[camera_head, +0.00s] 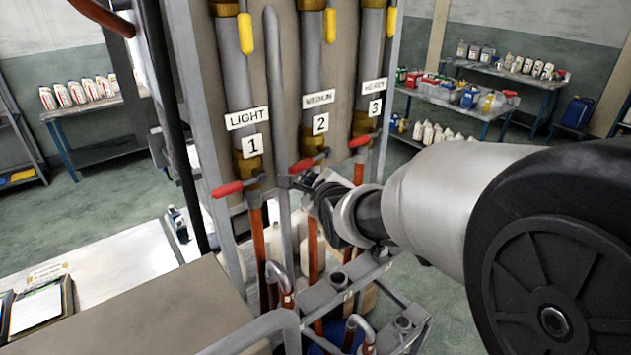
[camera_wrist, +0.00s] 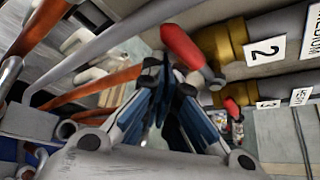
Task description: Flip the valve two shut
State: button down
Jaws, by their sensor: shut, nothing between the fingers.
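Valve two has a red handle (camera_head: 302,165) below the "2" tag (camera_head: 320,124) on the middle pipe. The handle points left and looks turned across the pipe. In the wrist view the red handle (camera_wrist: 182,47) juts from the brass valve body (camera_wrist: 222,45), just beyond my fingertips. My gripper (camera_head: 293,181) is shut and empty, just below the handle in the head view. In the wrist view its blue-edged fingers (camera_wrist: 163,70) meet close to the handle. I cannot tell whether they touch it.
Valve one's red handle (camera_head: 228,189) is at left, and valve three's red handle (camera_head: 358,141) is at right. Grey and orange pipes run close around my gripper. A metal frame (camera_head: 335,290) stands below. Shelves with bottles (camera_head: 470,97) are far behind.

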jog(key=shift+a+r+b, duration=0.2)
jog(key=shift+r+b, duration=0.2)
jog(key=shift+r, duration=0.4)
